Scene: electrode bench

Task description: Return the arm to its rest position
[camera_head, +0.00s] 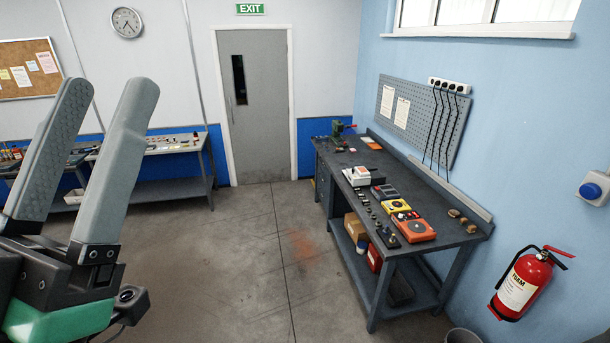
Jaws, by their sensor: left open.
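My left gripper (98,140) shows large and close at the left edge of the head view. Its two grey fingers point upward with a gap between them, so it is open. Nothing is held between the fingers. It is in the air, well apart from the benches in the room. My right gripper is not in view.
A dark workbench (448,238) with orange and yellow instruments stands along the right wall. A second bench (172,190) stands at the back left, partly behind my gripper. A red fire extinguisher (522,285) is at the lower right. The middle floor (245,260) is clear.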

